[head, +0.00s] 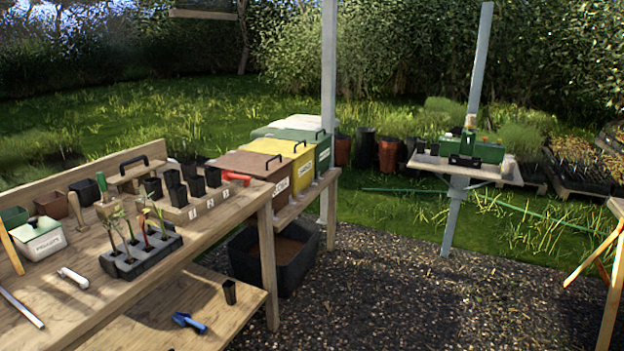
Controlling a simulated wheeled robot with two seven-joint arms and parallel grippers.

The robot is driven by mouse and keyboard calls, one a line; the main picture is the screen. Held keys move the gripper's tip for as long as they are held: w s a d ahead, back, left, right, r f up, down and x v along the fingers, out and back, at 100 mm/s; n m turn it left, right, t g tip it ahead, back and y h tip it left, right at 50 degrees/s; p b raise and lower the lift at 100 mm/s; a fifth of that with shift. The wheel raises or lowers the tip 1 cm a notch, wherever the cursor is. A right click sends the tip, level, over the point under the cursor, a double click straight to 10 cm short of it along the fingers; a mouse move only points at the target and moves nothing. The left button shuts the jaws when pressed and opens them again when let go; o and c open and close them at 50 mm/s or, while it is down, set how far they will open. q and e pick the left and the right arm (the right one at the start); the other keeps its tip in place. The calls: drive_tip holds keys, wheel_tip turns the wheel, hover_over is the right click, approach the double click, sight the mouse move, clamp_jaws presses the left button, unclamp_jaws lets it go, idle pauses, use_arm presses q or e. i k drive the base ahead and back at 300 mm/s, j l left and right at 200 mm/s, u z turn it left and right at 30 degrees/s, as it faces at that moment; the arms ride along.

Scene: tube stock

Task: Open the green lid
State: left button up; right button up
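A green lid (290,134) tops a green bin (323,152) in the row of bins on a low wooden shelf, near the middle of the head view. The lid lies flat and looks shut, with a dark handle (321,133) at its right edge. It is behind the yellow-lidded bin (278,147), and part of it is hidden by that bin and the grey post. A brown-lidded bin (248,163) stands nearest in the row. Neither of my grippers is in view.
A wooden potting bench (205,222) with pots, seedlings and tools fills the left. A grey post (328,70) rises beside the bins. A black tub (262,258) sits below the shelf. Gravel ground (400,285) is clear to the right.

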sight(314, 138)
drive_tip(key=i+z, duration=0.15)
drive_tip(key=i, duration=1.4)
drive_tip(key=i+u, duration=0.3)
drive_tip(key=i, duration=0.9)
drive_tip(key=i+l+z, duration=0.85)
drive_tip(key=i, duration=0.25)
